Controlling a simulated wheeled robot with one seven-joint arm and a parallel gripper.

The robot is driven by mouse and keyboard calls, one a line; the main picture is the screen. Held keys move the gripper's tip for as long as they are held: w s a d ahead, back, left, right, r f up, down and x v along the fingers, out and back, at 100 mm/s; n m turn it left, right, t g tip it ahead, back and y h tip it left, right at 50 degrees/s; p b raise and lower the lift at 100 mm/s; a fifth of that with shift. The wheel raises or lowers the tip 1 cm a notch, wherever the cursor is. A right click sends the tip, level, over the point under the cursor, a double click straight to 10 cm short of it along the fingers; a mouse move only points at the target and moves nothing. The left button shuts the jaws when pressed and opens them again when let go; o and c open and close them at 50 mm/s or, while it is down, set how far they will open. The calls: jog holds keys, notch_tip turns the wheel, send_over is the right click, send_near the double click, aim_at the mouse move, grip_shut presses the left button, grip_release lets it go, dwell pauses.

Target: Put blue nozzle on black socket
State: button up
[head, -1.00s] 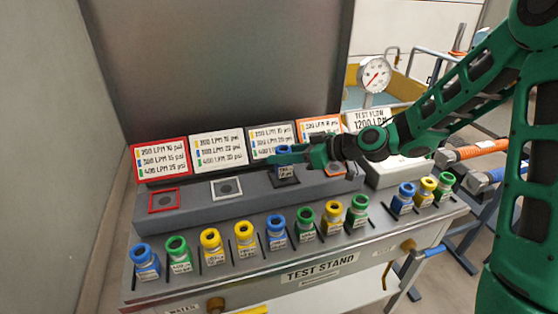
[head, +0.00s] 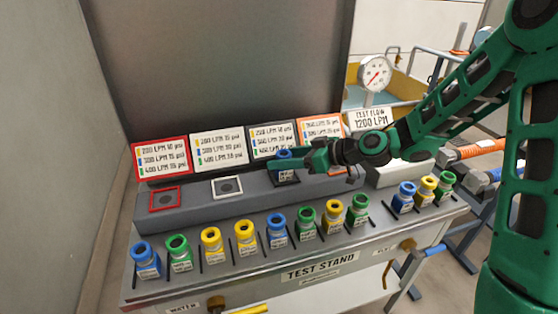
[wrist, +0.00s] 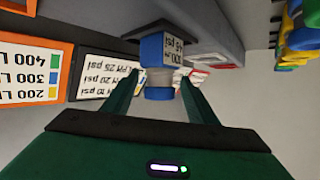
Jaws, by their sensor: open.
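A blue nozzle (head: 284,174) with a white label stands upright at the black socket, below the black-framed sign. The black socket (head: 277,183) is mostly hidden under it; its dark plate also shows in the wrist view (wrist: 160,29). My gripper (head: 290,165) is at the upper part of this nozzle. In the wrist view the blue nozzle (wrist: 160,78) sits between the two open fingers, with a visible gap on at least one side.
A red-framed socket (head: 164,198) and a white-framed socket (head: 227,187) on the ledge are empty. Several blue, green and yellow nozzles (head: 245,238) stand in the front row. Signs (head: 220,147) stand behind the ledge; a gauge (head: 374,74) rises at back right.

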jog(key=v, duration=1.1)
jog(key=shift+d, duration=0.2)
jog(key=shift+s, duration=0.15)
jog(key=s+d+f+m+g+h, duration=0.15)
jog(key=s+d+m+h, duration=0.35)
jog(key=d, duration=0.5)
jog(key=s+d+f+m+g+h, duration=0.1)
jog(key=s+d+f+m+h, duration=0.2)
jog(key=s+d, duration=0.55)
jog(key=s+d+r+m+g+h, duration=0.1)
jog(key=s+d+m+h, duration=0.1)
jog(key=s+d+m, duration=0.3)
jog(key=s+d+r+m+g+h, duration=0.1)
jog(key=s+d+m, duration=0.3)
jog(key=s, duration=0.8)
jog(key=shift+s+d+r+m+g+h, duration=0.4)
jog(key=shift+d+r+g, duration=0.15)
jog(key=shift+r+g, duration=0.2)
